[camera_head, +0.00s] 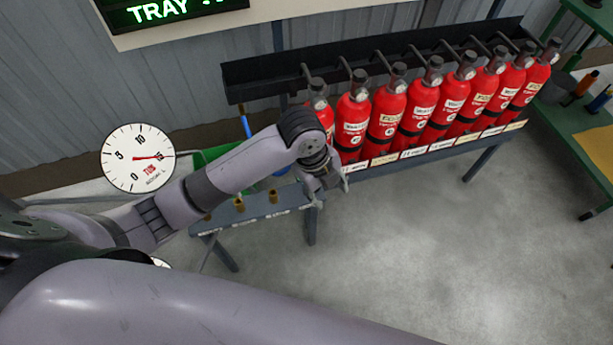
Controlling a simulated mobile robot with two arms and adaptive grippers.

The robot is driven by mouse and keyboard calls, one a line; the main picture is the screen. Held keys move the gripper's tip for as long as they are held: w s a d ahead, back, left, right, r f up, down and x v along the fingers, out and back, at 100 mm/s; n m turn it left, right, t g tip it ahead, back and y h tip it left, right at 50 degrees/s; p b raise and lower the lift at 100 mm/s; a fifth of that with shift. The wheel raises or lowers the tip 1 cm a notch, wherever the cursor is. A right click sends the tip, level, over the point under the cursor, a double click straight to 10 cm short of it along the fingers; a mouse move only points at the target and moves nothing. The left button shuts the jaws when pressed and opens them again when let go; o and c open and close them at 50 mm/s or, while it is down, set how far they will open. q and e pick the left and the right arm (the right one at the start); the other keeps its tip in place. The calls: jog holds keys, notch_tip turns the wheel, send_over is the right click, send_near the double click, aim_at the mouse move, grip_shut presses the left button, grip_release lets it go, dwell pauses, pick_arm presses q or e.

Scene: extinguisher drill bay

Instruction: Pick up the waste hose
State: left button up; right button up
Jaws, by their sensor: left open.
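I cannot make out a waste hose for certain in the head view. A low blue-grey bench (258,209) carries several short brass fittings, one of them near its middle (239,204). My left gripper (319,193) is open at the right end of this bench, pointing down, in front of the leftmost red extinguisher. It holds nothing that I can see. Its fingers are small and dark here, and whether they touch the bench is unclear. My left arm hides part of the area behind the bench. My right gripper is out of view.
A rack (400,160) holds a row of several red extinguishers (420,105). A green container (213,154) is partly hidden behind my arm. A round dial (138,158) stands at left. A green table (575,135) is at right. The floor in front of the rack is clear.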

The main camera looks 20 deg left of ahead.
pick_arm(q)
jog(key=w+a+r+m+g+y, duration=0.1)
jog(key=w+a+r+m+y, duration=0.2)
jog(key=w+a+r+m, duration=0.35)
jog(key=shift+m, duration=0.65)
jog(key=f, duration=0.4)
jog(key=w+f, duration=0.1)
jog(key=f, duration=0.3)
jog(key=a+f, duration=0.1)
jog(key=f, duration=0.4)
jog(key=shift+w, duration=0.4)
jog(key=shift+w+a+f, duration=0.1)
jog(key=shift+w+f, duration=0.05)
jog(key=shift+f, duration=1.4)
jog(key=shift+w+f, duration=0.1)
jog(key=shift+f, duration=1.4)
grip_shut()
